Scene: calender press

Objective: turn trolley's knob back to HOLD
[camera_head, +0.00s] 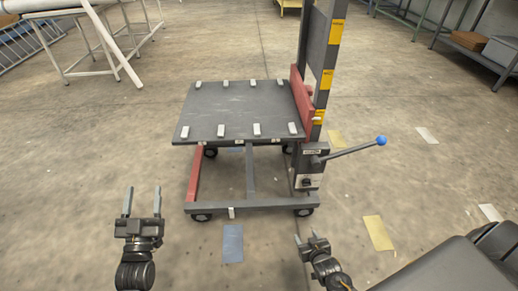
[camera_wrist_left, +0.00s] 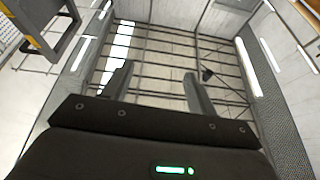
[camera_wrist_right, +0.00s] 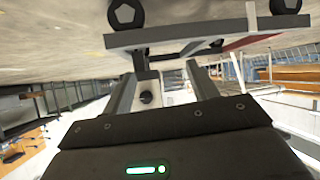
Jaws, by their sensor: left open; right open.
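The trolley (camera_head: 235,125) is a dark platform on a wheeled frame with a tall mast at its right. A small dark knob (camera_head: 306,183) sits on the grey control box at the mast's foot, below a lever (camera_head: 345,152) with a blue ball end. Its labels are too small to read. My right gripper (camera_head: 307,236) is open and empty, in front of and below the knob, apart from it. In the right wrist view the knob (camera_wrist_right: 146,97) shows between the fingers. My left gripper (camera_head: 142,190) is open and empty, left of the trolley.
A white-framed table (camera_head: 95,70) stands at the back left. A shelf (camera_head: 470,40) with boxes is at the back right. Flat blue (camera_head: 233,243) and yellow (camera_head: 379,232) patches lie on the floor. The floor around the trolley is mostly clear.

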